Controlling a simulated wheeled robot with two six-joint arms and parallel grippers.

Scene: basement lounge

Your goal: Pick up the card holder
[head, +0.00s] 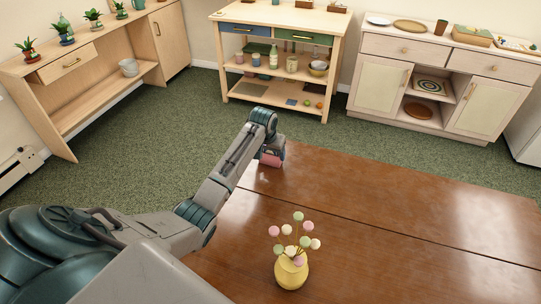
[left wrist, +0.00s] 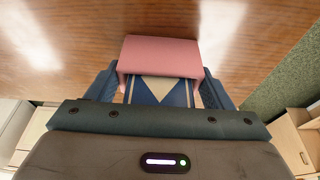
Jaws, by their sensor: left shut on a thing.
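The card holder (left wrist: 160,55) is a pink block-like thing with a blue and cream patterned face towards my wrist. In the left wrist view it sits between the two dark fingers of my left gripper (left wrist: 160,88), which is shut on it. In the head view the pink card holder (head: 271,160) shows under my left gripper (head: 274,154) at the far left corner of the wooden table (head: 400,205). I cannot tell whether it touches the table top. My right gripper is in neither view.
A yellow vase (head: 291,271) with pale ball flowers stands at the table's near edge. The rest of the table top is clear. Beyond it, a wooden shelf unit (head: 238,62), a cabinet (head: 380,76) and a side shelf (head: 95,105) stand on green carpet.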

